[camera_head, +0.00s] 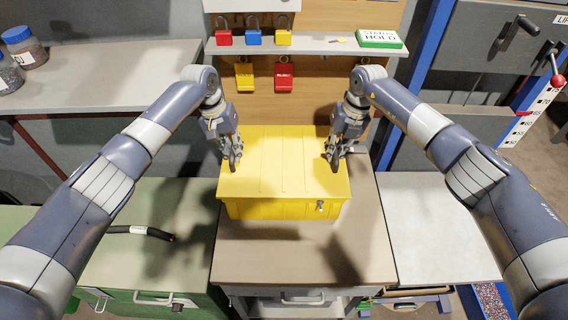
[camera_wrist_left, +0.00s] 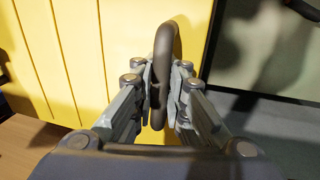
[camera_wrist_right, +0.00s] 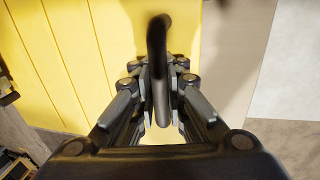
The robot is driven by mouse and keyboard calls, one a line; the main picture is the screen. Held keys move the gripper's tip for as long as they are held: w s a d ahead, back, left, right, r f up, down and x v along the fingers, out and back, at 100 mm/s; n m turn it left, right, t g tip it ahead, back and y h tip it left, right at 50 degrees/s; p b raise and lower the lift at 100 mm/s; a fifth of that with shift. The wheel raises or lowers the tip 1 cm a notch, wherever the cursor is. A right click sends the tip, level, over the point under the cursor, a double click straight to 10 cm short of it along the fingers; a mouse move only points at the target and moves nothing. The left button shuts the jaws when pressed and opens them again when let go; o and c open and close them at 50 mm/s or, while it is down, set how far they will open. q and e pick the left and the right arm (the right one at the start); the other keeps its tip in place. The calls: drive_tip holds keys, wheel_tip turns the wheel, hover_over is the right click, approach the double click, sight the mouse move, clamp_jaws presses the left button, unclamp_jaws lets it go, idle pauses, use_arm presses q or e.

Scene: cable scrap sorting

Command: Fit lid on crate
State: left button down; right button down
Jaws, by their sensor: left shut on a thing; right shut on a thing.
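The yellow lid (camera_head: 284,160) lies over the yellow crate (camera_head: 270,209) on the bench, and its front edge runs along the crate's top. I cannot tell whether it is fully seated. My left gripper (camera_head: 232,160) is shut on a dark handle (camera_wrist_left: 165,60) at the lid's left side. My right gripper (camera_head: 333,158) is shut on another dark handle (camera_wrist_right: 157,50) at the lid's right side. The fingers hide parts of both handles. A small metal latch (camera_head: 320,205) shows on the crate's front right.
The bench top (camera_head: 300,260) is clear in front of the crate. A black cable (camera_head: 145,232) lies on the green cabinet at left. A shelf (camera_head: 310,46) with padlocks is behind the crate. A light grey surface (camera_head: 440,230) at right is empty.

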use_arm(q)
drive_tip(key=shift+a, duration=0.4)
use_arm(e)
drive_tip(key=shift+d+f, duration=0.1)
drive_tip(key=shift+d, duration=0.3)
use_arm(q)
drive_tip(key=c, duration=1.6)
unclamp_jaws()
drive_tip(key=shift+f, duration=0.1)
use_arm(e)
drive_tip(key=c, duration=1.6)
unclamp_jaws()
drive_tip(key=shift+c, duration=0.2)
use_arm(q)
drive_tip(key=shift+d, duration=0.2)
use_arm(e)
drive_tip(key=shift+a, duration=0.15)
use_arm(q)
drive_tip(key=shift+d, duration=0.1)
use_arm(e)
drive_tip(key=shift+a, duration=0.15)
